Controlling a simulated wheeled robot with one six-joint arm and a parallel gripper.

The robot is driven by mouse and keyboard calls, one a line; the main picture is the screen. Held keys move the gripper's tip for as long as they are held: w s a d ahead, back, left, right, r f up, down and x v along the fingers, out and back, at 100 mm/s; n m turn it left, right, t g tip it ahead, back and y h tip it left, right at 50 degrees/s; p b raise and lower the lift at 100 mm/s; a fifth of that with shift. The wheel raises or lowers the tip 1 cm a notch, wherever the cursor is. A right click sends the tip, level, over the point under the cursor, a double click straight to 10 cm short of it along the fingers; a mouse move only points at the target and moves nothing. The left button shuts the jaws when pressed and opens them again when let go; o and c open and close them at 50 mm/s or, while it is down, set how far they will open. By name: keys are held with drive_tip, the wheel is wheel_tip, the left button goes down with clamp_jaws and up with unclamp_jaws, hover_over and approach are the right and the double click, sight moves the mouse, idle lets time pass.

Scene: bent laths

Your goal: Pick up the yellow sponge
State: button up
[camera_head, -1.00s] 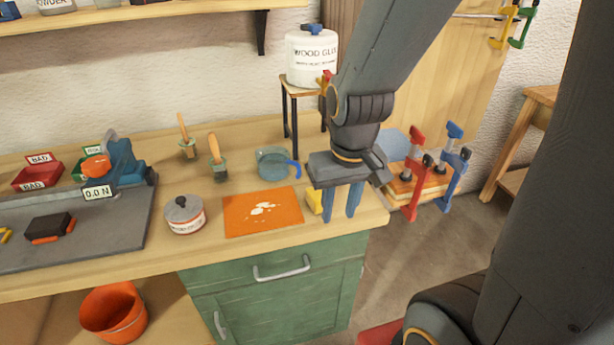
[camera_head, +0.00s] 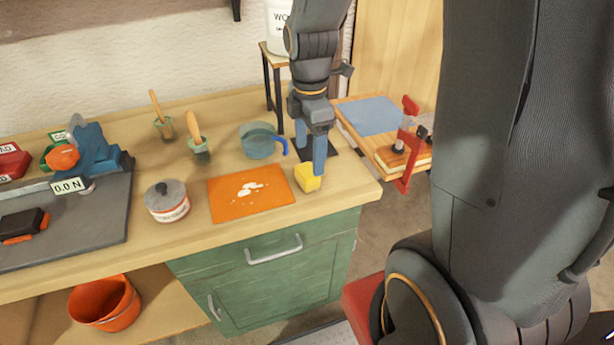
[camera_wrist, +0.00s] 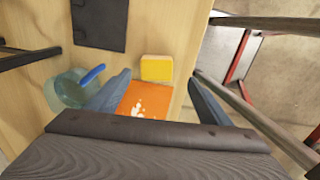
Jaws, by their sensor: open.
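The yellow sponge (camera_head: 307,178) lies on the wooden bench top near its right end, just right of the orange mat. In the wrist view the sponge (camera_wrist: 156,68) shows ahead of and between my two fingers. My gripper (camera_head: 310,150) is open, with blue-grey fingers pointing down just behind the sponge in the head view. The fingers also show in the wrist view (camera_wrist: 158,95), spread apart with nothing held between them. I cannot tell whether a finger touches the sponge.
The orange mat (camera_head: 228,204) with pale spots lies left of the sponge. A clear blue cup (camera_head: 259,142) with a blue handle stands behind. A lidded pot (camera_head: 167,206) stands farther left. A stool (camera_head: 270,85) holds a white glue tub (camera_head: 277,28). A dark flat plate (camera_wrist: 99,24) lies nearby.

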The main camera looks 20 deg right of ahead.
sight(307, 171)
drive_tip(key=shift+w+f+n, duration=0.25)
drive_tip(key=shift+n, duration=0.35)
drive_tip(key=shift+w+a+f+p, duration=0.1)
drive_tip(key=shift+f+p, duration=0.5)
drive_tip(key=shift+f, duration=1.3)
drive_tip(key=shift+w+a+f+p, duration=0.1)
drive_tip(key=shift+f+p, duration=0.45)
drive_tip(key=shift+f, duration=1.3)
drive_tip(key=shift+s, duration=0.1)
drive_tip(key=c, duration=1.2)
drive_tip(key=shift+r+b, duration=1.05)
drive_tip(key=shift+r, duration=4)
